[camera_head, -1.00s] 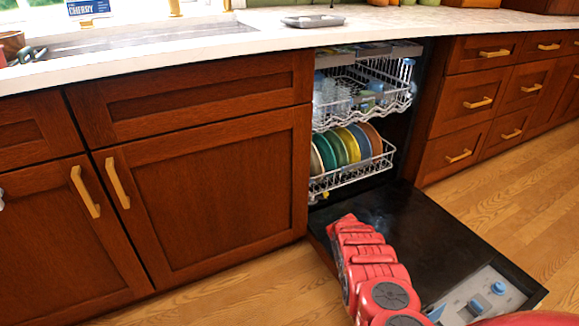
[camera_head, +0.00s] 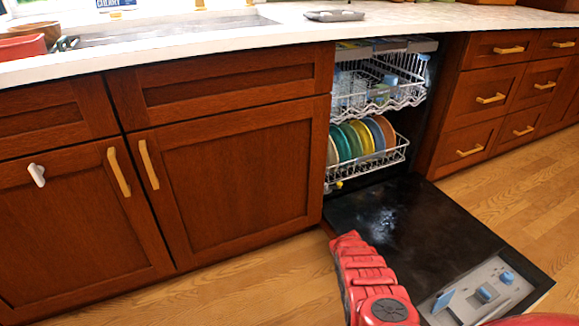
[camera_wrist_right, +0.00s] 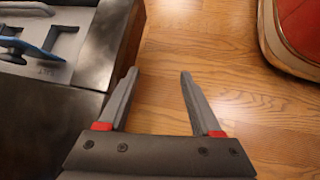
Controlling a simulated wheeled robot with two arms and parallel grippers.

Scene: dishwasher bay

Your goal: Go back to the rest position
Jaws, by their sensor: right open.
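My right gripper (camera_wrist_right: 159,72) shows in the right wrist view with its two grey fingers spread apart and nothing between them. Wooden floor shows between and beyond the fingers. The edge of the open dishwasher door lies just left of the gripper in that view. In the head view a red segmented arm of mine reaches over the near left part of the dishwasher door (camera_head: 400,215); the gripper itself cannot be made out there. My left gripper is in neither current view.
The dishwasher's upper rack (camera_head: 400,98) and lower rack (camera_head: 385,162) hold dishes, with several coloured plates below. Cabinets (camera_head: 230,180) stand left of it and drawers (camera_head: 490,97) right. The wooden floor (camera_head: 530,190) is clear to the right. A counter (camera_head: 290,22) runs above.

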